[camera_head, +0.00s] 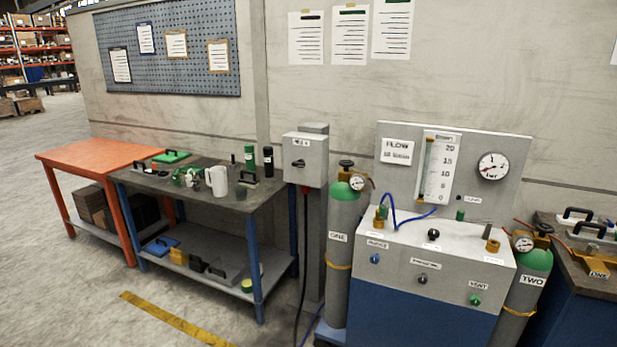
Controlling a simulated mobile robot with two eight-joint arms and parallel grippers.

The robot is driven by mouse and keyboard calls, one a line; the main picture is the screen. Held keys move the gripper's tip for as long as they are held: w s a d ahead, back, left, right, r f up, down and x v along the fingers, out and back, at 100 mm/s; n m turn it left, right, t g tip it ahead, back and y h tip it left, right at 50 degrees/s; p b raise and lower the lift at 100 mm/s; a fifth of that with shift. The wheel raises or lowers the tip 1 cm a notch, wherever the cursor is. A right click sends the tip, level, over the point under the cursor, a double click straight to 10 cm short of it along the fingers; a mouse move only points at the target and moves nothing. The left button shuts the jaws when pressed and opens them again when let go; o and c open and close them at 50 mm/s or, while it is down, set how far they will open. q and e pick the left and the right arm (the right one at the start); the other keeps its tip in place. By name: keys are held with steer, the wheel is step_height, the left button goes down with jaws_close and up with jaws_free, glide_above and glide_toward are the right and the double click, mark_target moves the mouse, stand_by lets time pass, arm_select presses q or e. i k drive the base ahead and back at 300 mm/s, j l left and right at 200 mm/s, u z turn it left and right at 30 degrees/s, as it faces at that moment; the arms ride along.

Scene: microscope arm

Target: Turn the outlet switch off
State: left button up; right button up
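No switch carries a label I can read as "outlet". A grey box (304,158) on a post stands between the dark workbench and the gas bench, with a black rotary switch (298,163) on its front. A small label above the switch is too small to read, and I cannot tell the switch's setting for sure. A black cable (301,250) hangs below the box. The gas bench (440,250) has a blue knob (375,258), a dark knob (422,279) and a green knob (475,299) on its front. Neither of my grippers is in view.
Green-topped cylinders marked ONE (338,235) and TWO (525,285) flank the gas bench. A dark workbench (215,205) holds a white mug (217,181) and tools. An orange table (95,157) stands left. The floor in front is clear, with a yellow stripe (175,320).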

mark_target(300, 163)
steer(key=i+l+u, duration=0.45)
steer(key=i, duration=0.75)
steer(key=j, duration=0.1)
